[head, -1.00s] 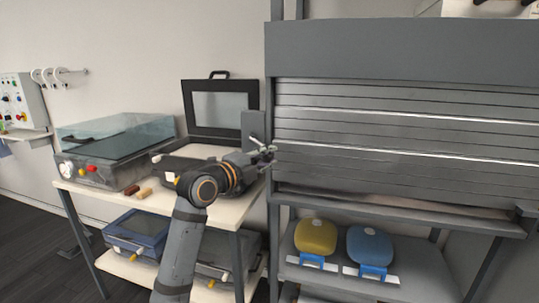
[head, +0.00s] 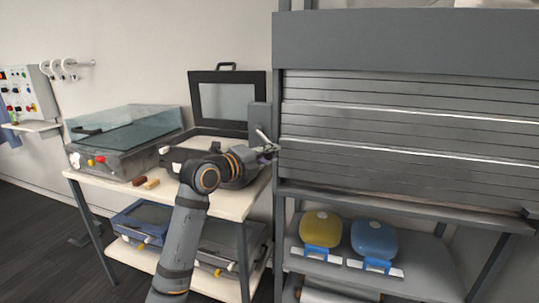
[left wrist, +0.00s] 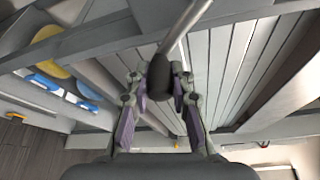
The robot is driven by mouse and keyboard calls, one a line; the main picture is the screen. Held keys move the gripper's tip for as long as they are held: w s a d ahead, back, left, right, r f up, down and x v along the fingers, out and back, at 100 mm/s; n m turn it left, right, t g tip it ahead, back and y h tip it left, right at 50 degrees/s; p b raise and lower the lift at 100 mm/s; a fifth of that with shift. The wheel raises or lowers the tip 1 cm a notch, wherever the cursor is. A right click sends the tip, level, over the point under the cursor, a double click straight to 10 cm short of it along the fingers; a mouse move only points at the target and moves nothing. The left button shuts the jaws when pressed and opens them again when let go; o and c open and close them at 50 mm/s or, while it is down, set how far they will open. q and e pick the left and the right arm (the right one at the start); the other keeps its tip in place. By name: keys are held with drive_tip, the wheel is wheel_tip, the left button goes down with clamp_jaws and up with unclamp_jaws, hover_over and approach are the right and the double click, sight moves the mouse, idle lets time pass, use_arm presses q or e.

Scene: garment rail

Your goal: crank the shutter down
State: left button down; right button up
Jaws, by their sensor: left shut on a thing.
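The grey slatted shutter (head: 400,120) hangs under its wide housing (head: 400,38) and covers most of the opening down to near the ledge. The silver crank (head: 262,137) is at the shutter's left post. My left gripper (head: 268,151) is at the crank, over the bench's right end. In the left wrist view, its fingers (left wrist: 160,90) are closed around the dark crank knob (left wrist: 160,78). The crank's silver rod (left wrist: 186,26) runs up and right from the knob. My right gripper is not in view.
A pale bench (head: 210,200) with a clear-lidded machine (head: 120,145) and an open-lidded case (head: 228,103) stands left of the shutter. Yellow (head: 320,228) and blue (head: 374,240) cases sit on the shelf below. The dark floor at left is partly clear.

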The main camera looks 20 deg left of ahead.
use_arm(q)
drive_tip(key=c, duration=1.1)
unclamp_jaws()
drive_tip(key=shift+c, duration=0.2)
drive_tip(key=shift+s, duration=0.1)
drive_tip(key=v, duration=1.1)
drive_tip(key=shift+s, duration=0.35)
drive_tip(key=shift+a, duration=0.15)
